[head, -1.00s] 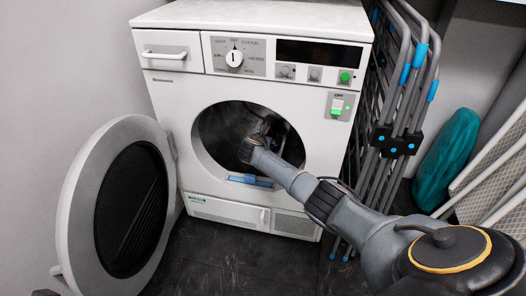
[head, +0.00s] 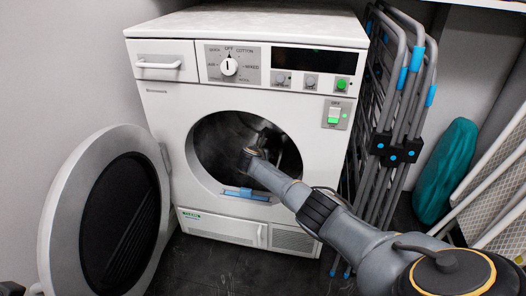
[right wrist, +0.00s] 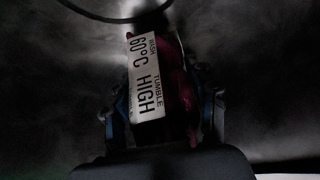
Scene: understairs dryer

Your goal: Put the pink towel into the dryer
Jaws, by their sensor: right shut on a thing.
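The dryer (head: 165,110) stands against the wall with its round door (head: 65,200) swung open to the left. My right arm reaches from the lower right through the round opening into the dark drum (head: 215,150). In the right wrist view my right gripper (right wrist: 165,108) is shut on the pink towel (right wrist: 180,100), which looks dark red in the shade. A white care label (right wrist: 146,75) shows on the towel, between the two fingers. The towel is not discernible in the head view. My left gripper cannot be made out.
A folded grey drying rack (head: 395,130) stands close to the right of the dryer. A teal object (head: 445,170) and white mesh panels (head: 500,170) lean farther right. A blue catch (head: 246,194) sits at the opening's lower rim. Dark floor lies in front.

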